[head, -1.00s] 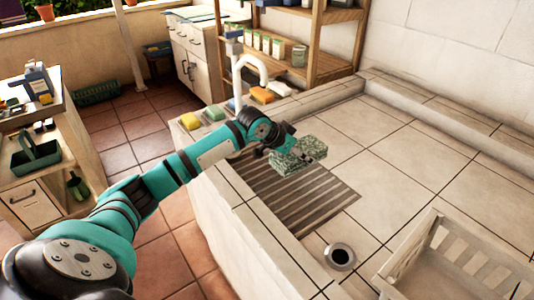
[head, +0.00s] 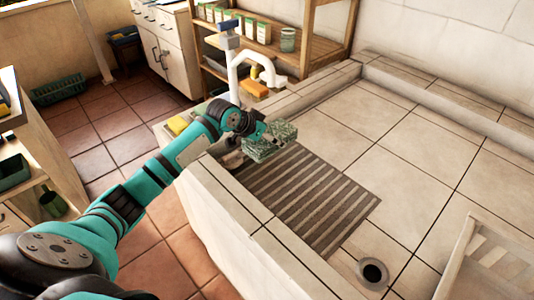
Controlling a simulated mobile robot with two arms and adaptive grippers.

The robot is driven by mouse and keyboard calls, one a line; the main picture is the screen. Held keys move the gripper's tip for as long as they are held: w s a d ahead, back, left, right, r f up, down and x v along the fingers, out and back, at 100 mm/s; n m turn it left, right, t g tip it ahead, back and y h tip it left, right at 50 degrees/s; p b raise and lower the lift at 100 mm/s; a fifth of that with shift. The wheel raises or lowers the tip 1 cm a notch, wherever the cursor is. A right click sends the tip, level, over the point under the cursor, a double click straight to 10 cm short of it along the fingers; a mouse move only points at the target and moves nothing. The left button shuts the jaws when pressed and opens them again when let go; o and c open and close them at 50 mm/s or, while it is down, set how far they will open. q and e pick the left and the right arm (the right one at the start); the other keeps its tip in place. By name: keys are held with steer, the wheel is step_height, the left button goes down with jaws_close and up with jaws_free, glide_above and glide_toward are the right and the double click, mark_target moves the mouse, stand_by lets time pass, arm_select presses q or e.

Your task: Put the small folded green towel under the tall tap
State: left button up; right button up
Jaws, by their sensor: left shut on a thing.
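The small folded green towel (head: 271,142) is a speckled green-and-white block, held above the far end of the grooved brown mat (head: 310,200) in the tiled basin. My left gripper (head: 258,139) is shut on the towel, and the arm partly hides its near-left side. The tall tap (head: 240,62) is a white curved pipe with a blue-grey top, standing at the basin's far left corner, beyond the towel. The towel is nearer to me than the tap's spout. My right gripper is not in view.
A yellow sponge (head: 178,124) lies on the left ledge and an orange one (head: 253,88) near the tap. A drain hole (head: 373,271) and a white slatted crate (head: 490,260) are at the near right. The basin floor (head: 400,150) right of the mat is clear.

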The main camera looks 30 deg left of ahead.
arm_select(q)
step_height(320, 180, down, 3)
steer(key=shift+f, duration=0.15)
step_height(320, 180, down, 4)
steer(key=shift+r, duration=0.15)
steer(key=o, duration=1.2)
steer(key=shift+o, duration=0.2)
